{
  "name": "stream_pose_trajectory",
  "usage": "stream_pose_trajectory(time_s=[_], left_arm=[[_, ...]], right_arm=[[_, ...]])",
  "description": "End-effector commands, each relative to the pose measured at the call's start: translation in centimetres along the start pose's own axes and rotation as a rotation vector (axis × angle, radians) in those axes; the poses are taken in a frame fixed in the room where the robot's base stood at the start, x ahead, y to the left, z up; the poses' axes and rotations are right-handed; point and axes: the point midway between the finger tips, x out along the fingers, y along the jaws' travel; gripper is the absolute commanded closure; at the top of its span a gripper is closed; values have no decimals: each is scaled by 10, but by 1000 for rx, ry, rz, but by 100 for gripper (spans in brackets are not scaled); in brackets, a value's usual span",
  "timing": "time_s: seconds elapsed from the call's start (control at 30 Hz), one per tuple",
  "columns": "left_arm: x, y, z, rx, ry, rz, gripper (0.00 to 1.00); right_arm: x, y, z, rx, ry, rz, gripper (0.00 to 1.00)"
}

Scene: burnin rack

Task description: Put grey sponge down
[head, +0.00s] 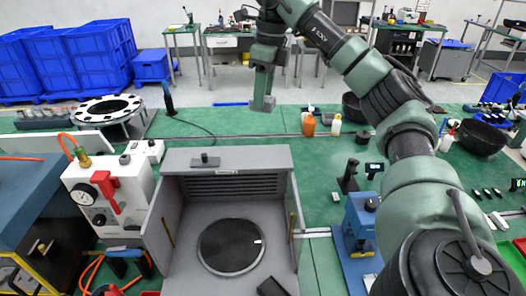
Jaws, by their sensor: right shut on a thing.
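My right gripper (263,93) points down above the far part of the green bench, behind the grey open-front box. It is shut on a small grey block, the grey sponge (261,104), at its fingertips. The sponge appears raised above the bench, but the gap beneath it is hard to judge. My left gripper is not in view.
The grey box (228,160) with a round dark plate (231,246) stands in front. Orange (309,125) and white (336,125) bottles are right of the gripper. A gauge unit (108,190) stands at left. Green bench (225,122) around the sponge is mostly clear.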

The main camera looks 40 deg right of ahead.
Motion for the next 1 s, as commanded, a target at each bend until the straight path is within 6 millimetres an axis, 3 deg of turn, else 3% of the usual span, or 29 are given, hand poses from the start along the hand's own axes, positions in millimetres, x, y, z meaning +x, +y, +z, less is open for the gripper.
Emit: stream_pose_trajectory(time_s=[0.03,0.27,0.4,0.9,1.0], left_arm=[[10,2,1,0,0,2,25],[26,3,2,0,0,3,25],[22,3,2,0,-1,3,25],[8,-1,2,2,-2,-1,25],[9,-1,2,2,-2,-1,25]], right_arm=[[20,0,-3,0,4,4,98],[72,1,-9,-3,3,4,98],[96,0,-13,-1,4,1,98],[150,0,-19,-2,2,1,98],[153,0,-19,-3,-2,0,98]])
